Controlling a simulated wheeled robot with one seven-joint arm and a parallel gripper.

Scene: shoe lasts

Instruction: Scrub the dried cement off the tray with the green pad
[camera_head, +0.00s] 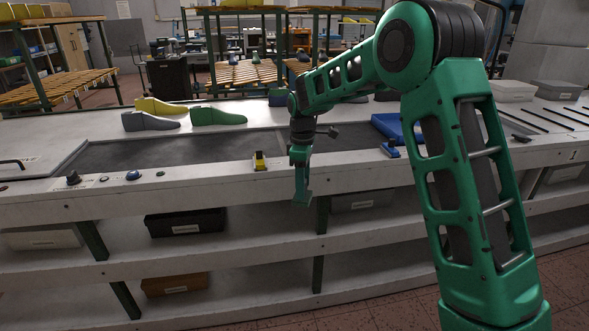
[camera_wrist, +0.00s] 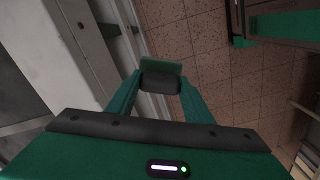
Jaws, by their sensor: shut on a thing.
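My gripper (camera_head: 302,180) hangs pointing down in front of the bench's front edge, below the bench top. In the wrist view its two fingers (camera_wrist: 158,92) are shut on the green pad (camera_wrist: 162,65), which has a dark block-like body (camera_wrist: 160,82) between the fingers. A blue tray-like thing (camera_head: 385,122) lies on the bench top to the right of my gripper, partly hidden behind my arm. I cannot make out any dried cement on it. The pad is apart from the tray.
Yellow, grey (camera_head: 148,122) and green (camera_head: 218,116) shoe lasts lie on the bench's left. A small yellow item (camera_head: 259,161) and a blue item (camera_head: 390,149) sit near the front edge. Shelves below hold a black bin (camera_head: 185,223) and a brown bin (camera_head: 175,285).

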